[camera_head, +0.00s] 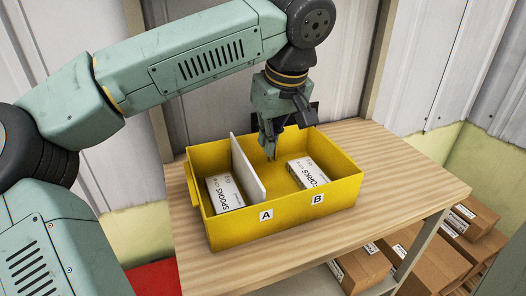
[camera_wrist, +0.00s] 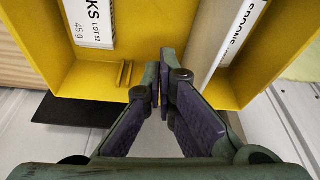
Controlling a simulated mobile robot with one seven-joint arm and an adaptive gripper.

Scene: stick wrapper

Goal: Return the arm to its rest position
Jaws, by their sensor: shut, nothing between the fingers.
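My gripper (camera_head: 270,156) points down at the back of the yellow bin, close beside the white divider, on the compartment B side. Its fingers (camera_wrist: 164,75) are shut with nothing between them, as the wrist view shows. How far the tips reach down into the bin is hard to tell. My arm stretches across from the left of the head view.
The yellow bin (camera_head: 290,207) stands on a wooden table (camera_head: 405,180). Its divider (camera_head: 247,168) parts a spoons box (camera_head: 225,193) in A from a forks box (camera_head: 308,172) in B. Cardboard boxes (camera_head: 435,262) sit below right. A wall stands behind.

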